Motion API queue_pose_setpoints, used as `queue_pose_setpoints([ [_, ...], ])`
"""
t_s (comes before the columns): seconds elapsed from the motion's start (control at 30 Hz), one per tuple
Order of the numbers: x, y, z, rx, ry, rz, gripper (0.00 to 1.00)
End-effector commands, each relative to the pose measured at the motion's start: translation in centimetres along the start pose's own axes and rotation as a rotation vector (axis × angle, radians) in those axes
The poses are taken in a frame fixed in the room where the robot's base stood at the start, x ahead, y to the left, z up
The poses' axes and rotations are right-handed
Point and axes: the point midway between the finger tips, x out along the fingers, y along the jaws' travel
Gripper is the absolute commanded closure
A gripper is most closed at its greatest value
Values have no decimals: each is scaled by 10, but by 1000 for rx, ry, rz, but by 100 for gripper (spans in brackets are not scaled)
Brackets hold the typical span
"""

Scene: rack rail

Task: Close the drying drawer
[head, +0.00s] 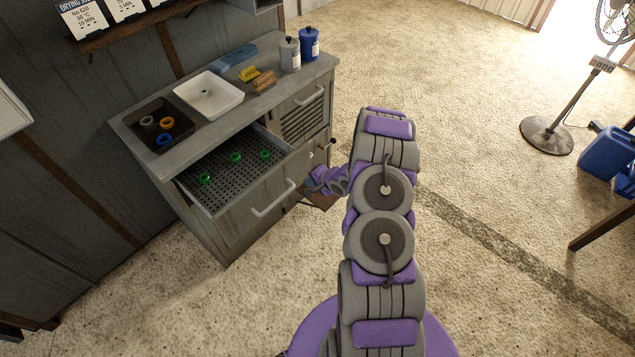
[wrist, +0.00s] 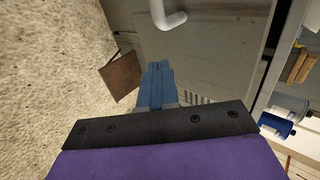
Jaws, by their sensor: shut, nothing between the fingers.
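The drying drawer (head: 262,196) is pulled out from the grey cabinet in the head view. Its perforated tray holds 3 green rings (head: 236,157), and a white bar handle (head: 273,199) is on its front. The handle also shows at the top of the wrist view (wrist: 168,18). My gripper (head: 312,184) is to the right of the drawer front in the head view, apart from the handle. In the wrist view its blue fingers (wrist: 157,82) are together with nothing between them.
The cabinet top (head: 180,133) carries a black tray (head: 146,134) with rings, a white tray (head: 222,108), brushes and two canisters (head: 309,43). A brown flap (wrist: 120,75) juts out low by the cabinet. A fan stand (head: 546,136) is at the right. The floor between is open.

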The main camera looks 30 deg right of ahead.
Motion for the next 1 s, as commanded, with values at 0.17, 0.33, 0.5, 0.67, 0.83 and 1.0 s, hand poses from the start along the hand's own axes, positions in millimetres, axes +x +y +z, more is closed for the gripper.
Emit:
queue_pose_setpoints([
  [0.17,29,-10,3,-7,-1,-2,100],
  [0.33,42,-22,2,-2,-2,-1,100],
  [0.5,46,-26,1,2,-2,0,100],
  [0.67,46,-27,0,2,-2,0,100],
  [0.83,46,-27,1,1,-1,0,100],
  [1.0,48,-30,2,-1,-1,1,100],
])
